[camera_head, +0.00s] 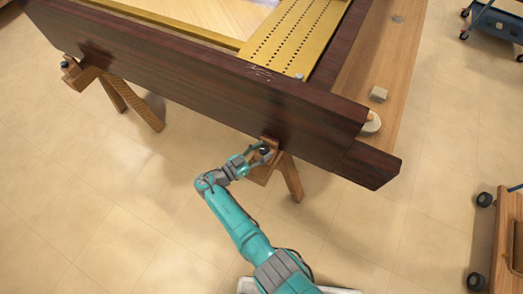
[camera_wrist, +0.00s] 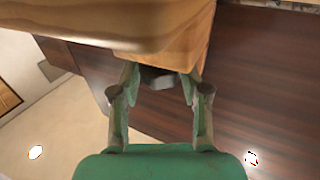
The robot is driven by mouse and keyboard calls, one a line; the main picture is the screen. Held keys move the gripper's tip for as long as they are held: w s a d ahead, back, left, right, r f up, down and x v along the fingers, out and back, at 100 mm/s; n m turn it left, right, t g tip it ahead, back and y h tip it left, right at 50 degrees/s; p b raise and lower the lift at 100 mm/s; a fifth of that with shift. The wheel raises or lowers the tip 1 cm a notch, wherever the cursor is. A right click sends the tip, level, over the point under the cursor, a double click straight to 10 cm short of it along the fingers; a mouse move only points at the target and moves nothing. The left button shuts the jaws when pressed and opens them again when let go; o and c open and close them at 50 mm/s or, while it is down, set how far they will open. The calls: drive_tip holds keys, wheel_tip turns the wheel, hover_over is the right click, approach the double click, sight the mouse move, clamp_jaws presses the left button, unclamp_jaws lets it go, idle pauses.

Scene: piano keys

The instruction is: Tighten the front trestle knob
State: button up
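The trestle (camera_head: 290,180) under the right end of the dark wooden piano case carries a small dark knob, partly hidden by my gripper in the head view. My teal gripper (camera_head: 262,153) is at this knob, below the case's front edge. In the wrist view the dark knob (camera_wrist: 158,79) sits below a wooden block of the trestle (camera_wrist: 130,22). The two fingers of my gripper (camera_wrist: 159,84) stand apart on either side of the knob. I see no clear contact between fingers and knob.
The piano case (camera_head: 190,85) spans the top, close above my gripper. A second trestle (camera_head: 85,72) with its own knob stands at the left. A wheeled cart (camera_head: 508,245) is at the lower right, a blue one (camera_head: 497,22) at the upper right. Floor in front is clear.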

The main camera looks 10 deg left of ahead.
drive_tip(key=shift+o, duration=0.4)
drive_tip(key=shift+s+d+n+t+y, duration=0.1)
drive_tip(key=shift+n+t+y, duration=0.3)
drive_tip(key=shift+t+y, duration=0.1)
